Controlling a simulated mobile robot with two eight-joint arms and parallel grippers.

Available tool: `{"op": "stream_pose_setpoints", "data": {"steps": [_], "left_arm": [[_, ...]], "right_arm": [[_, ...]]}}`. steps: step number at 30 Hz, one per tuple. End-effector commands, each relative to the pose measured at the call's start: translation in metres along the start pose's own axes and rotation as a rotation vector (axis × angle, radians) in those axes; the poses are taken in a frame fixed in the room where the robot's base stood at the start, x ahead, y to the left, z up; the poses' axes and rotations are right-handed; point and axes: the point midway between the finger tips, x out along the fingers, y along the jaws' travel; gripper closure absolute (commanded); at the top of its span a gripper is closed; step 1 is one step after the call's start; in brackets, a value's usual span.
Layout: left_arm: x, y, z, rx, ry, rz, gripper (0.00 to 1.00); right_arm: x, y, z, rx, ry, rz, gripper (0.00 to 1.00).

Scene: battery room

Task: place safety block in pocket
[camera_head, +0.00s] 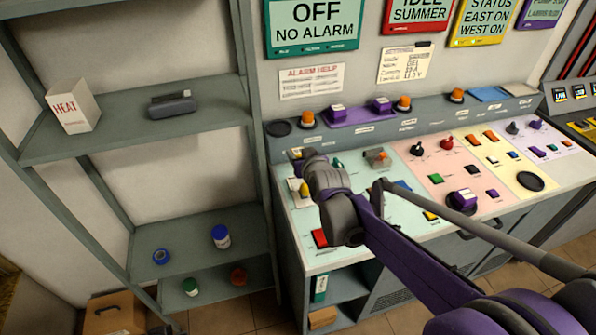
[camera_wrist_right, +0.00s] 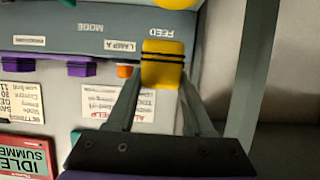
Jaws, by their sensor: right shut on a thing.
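My right gripper (camera_head: 305,158) reaches over the left end of the control console (camera_head: 345,245). In the right wrist view, my right gripper (camera_wrist_right: 163,84) is shut on a yellow block with black bands (camera_wrist_right: 162,62), the safety block. The block sits between the fingertips, with the console's FEED label behind it. I cannot tell for sure which spot is the pocket. My left gripper is not in view.
A yellow knob (camera_head: 304,188) and a red button (camera_head: 320,237) are on the panel. A grey shelf unit (camera_head: 215,105) stands close on the left.

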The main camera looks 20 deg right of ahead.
Motion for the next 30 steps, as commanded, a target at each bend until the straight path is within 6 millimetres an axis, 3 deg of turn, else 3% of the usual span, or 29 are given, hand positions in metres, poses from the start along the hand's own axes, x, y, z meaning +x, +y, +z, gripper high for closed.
{"op": "stream_pose_setpoints", "data": {"steps": [13, 30], "left_arm": [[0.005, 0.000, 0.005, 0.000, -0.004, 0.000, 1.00], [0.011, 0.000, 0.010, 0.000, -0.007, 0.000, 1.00]], "right_arm": [[0.022, 0.000, 0.052, 0.000, 0.000, 0.000, 1.00], [0.026, 0.000, 0.063, 0.000, 0.000, 0.000, 1.00]]}}
